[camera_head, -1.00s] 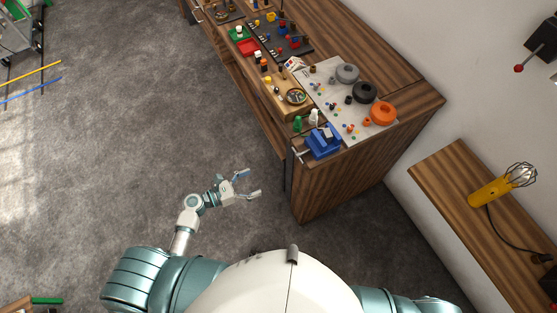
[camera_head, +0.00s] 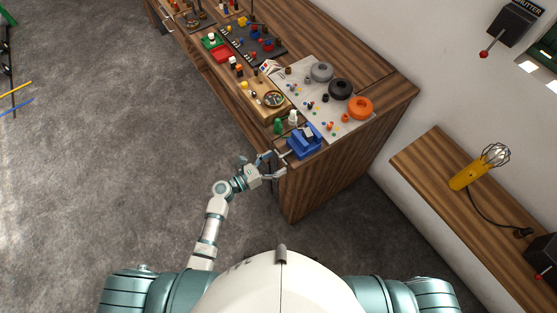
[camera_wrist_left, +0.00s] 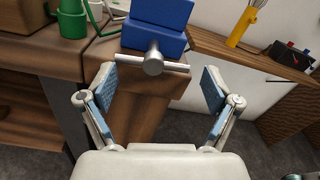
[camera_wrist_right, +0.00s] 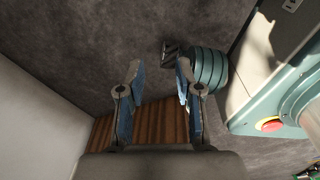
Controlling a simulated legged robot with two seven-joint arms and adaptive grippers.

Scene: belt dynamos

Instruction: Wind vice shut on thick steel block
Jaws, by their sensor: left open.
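The blue vice (camera_head: 304,143) sits on the near corner of the wooden workbench. In the left wrist view the vice (camera_wrist_left: 158,30) shows its round screw end and silver crossbar handle (camera_wrist_left: 154,63) facing me. A grey block (camera_head: 308,132) shows at the top of the vice; I cannot tell how tightly the jaws hold it. My left gripper (camera_head: 272,162) is open just in front of the handle. In the left wrist view its fingers (camera_wrist_left: 157,88) stand to either side, with the handle beyond and between them. My right gripper (camera_wrist_right: 157,80) is open and empty, away from the bench.
A side bench (camera_head: 420,165) with a yellow caged lamp (camera_head: 467,174) stands at right.

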